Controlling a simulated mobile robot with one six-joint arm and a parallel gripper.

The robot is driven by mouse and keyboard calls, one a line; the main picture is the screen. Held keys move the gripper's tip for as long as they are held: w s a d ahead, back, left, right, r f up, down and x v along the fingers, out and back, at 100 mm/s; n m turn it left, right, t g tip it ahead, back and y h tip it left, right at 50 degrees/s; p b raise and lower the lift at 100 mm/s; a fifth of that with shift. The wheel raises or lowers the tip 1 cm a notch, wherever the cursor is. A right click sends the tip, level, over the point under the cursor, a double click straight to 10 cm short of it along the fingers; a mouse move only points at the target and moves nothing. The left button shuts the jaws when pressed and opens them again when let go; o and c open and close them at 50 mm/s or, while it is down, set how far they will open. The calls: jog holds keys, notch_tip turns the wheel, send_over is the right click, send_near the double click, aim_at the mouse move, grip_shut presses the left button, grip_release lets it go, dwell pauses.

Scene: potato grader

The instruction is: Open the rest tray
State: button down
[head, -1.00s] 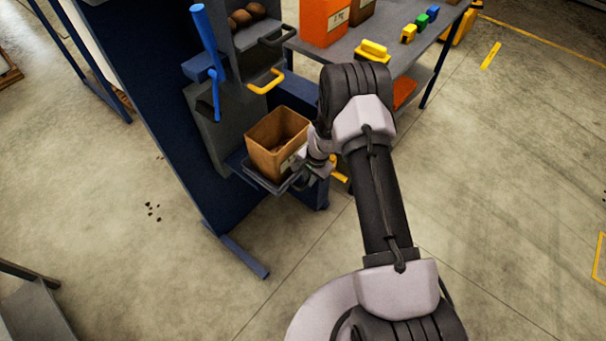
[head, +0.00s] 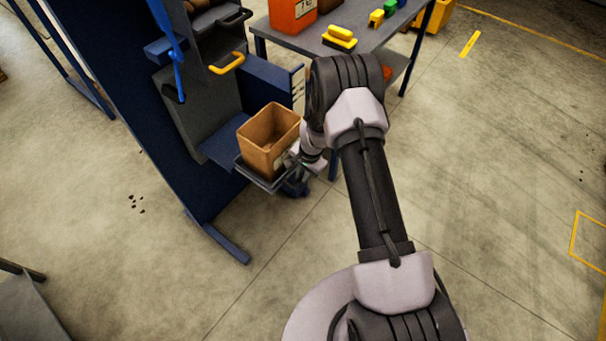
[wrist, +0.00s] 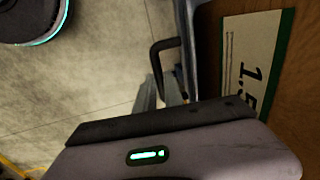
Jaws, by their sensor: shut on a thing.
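The rest tray (head: 258,180) is a dark, low-rimmed tray low on the blue machine (head: 190,180). It stands out from the machine, with a brown box (head: 262,150) on it. My gripper (head: 292,170) is at the tray's outer side, partly hidden by my arm. In the wrist view a dark bar handle (wrist: 157,62) runs down between the fingers of my gripper (wrist: 160,98), which is shut on it. The box side with its "1.5" label (wrist: 252,65) shows close on the right there.
A blue shelf surface (head: 222,148) shows behind the tray. Above are a yellow handle (head: 228,64), a black handle (head: 238,17) and a blue lever (head: 165,45). A grey table (head: 330,55) with an orange container (head: 290,14) stands behind. The floor in front is clear.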

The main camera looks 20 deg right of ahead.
jog(key=c, duration=1.5)
grip_release()
jog(key=shift+o, duration=0.2)
jog(key=shift+r, duration=0.1)
notch_tip(320, 180, up, 17)
jog(key=s+d+p, duration=0.2)
jog(key=p, duration=0.4)
jog(key=shift+s, duration=0.25)
